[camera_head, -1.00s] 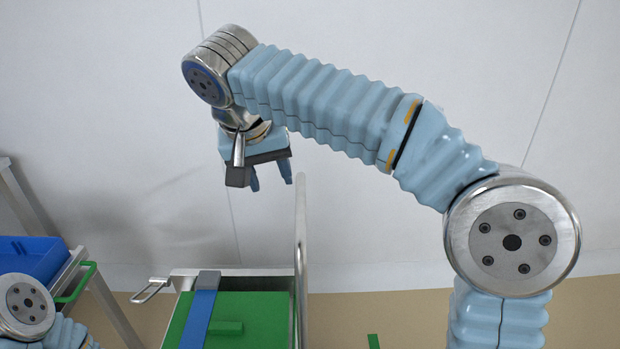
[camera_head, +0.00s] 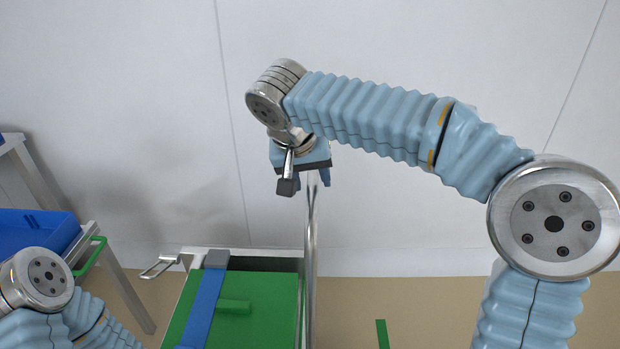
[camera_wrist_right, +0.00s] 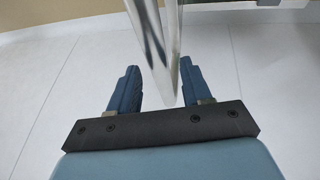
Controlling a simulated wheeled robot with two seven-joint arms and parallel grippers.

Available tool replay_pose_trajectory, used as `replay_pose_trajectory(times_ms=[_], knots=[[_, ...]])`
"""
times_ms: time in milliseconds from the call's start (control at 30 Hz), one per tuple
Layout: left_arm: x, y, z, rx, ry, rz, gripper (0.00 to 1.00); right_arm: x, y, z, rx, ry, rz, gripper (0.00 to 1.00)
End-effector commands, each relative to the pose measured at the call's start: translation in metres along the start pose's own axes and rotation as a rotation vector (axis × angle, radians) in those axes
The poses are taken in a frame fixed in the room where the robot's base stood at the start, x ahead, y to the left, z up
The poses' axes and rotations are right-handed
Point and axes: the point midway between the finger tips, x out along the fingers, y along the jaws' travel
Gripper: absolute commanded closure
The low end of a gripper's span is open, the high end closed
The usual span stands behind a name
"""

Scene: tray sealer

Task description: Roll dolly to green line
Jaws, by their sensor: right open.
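The dolly's push handle (camera_head: 311,240) is an upright steel tube at the right side of a green load (camera_head: 262,288) with a blue strap (camera_head: 205,306) over it. My right gripper (camera_head: 318,181) is open at the top of the handle. In the right wrist view, the handle (camera_wrist_right: 152,40) runs between the two blue fingers of the gripper (camera_wrist_right: 160,80), with gaps visible on both sides. A short green strip (camera_head: 382,334) on the floor to the right looks like the green line. Wheels are not visible. My left gripper is out of view; only left arm links show.
A blue bin (camera_head: 35,232) sits on a metal stand with a green handle (camera_head: 90,256) at the left. A small metal loop (camera_head: 160,268) projects left of the load.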

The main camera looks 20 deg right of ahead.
Motion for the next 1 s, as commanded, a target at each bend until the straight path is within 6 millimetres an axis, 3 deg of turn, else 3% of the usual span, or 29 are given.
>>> replay_pose_trajectory(times_ms=[267, 567, 1000], knots=[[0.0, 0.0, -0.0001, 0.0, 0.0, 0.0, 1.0, 0.0015, -0.0002, 0.0001, -0.001, 0.0, 0.0, 0.53], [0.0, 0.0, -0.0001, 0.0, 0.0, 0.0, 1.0, 0.0013, -0.0002, 0.0001, -0.001, 0.0, 0.0, 0.99], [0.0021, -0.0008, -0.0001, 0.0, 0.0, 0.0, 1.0, 0.0029, 0.0058, 0.0009, -0.001, 0.0, 0.001, 1.0]])
